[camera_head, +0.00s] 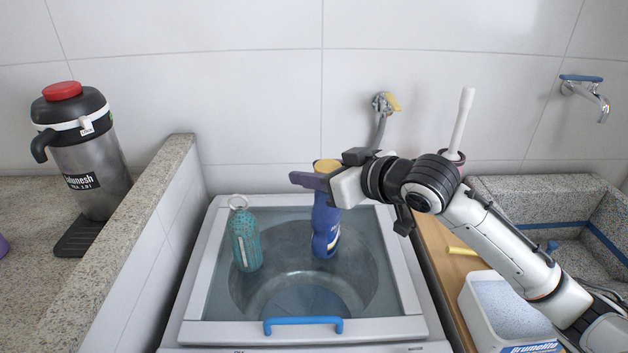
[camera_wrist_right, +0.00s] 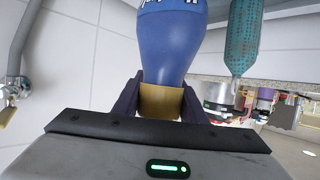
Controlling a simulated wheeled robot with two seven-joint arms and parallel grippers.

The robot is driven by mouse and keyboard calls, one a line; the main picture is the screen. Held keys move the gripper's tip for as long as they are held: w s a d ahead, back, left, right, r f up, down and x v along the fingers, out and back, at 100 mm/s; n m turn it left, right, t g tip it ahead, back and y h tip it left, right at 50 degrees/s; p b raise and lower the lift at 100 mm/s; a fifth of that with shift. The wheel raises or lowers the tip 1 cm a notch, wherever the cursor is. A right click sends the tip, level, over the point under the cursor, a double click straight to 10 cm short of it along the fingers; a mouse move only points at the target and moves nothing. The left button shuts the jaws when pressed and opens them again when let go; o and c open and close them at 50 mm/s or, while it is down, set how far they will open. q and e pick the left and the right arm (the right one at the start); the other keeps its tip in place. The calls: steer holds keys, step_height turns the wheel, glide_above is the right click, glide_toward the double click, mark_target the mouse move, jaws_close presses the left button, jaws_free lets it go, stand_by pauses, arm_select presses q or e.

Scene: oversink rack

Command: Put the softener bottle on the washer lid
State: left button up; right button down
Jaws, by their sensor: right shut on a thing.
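The softener bottle (camera_head: 326,228) is blue with a gold cap, upright over the back right of the washer lid. My right gripper (camera_head: 318,181) is shut on it near the cap. The wrist view shows the gold cap (camera_wrist_right: 161,101) between the two fingers of that gripper (camera_wrist_right: 160,98), with the blue body (camera_wrist_right: 172,45) beyond. I cannot tell whether the bottle's base touches the lid. The washer lid (camera_head: 300,329) has a light frame, a clear window and a blue handle (camera_head: 303,326) at its front. My left gripper is not in view.
A teal bottle (camera_head: 244,240) with a ring on top stands on the lid's left side. A granite-topped low wall (camera_head: 120,240) borders the washer on the left. A white container (camera_head: 505,310) and a stone sink (camera_head: 550,190) are at right. The lid's front middle is free.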

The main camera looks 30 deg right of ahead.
steer(key=shift+f, duration=0.75)
steer(key=c, duration=1.1)
jaws_free()
steer(key=shift+f, duration=0.1)
steer(key=b+v, duration=0.1)
steer(key=v, duration=1.1)
steer(key=shift+r, duration=0.25)
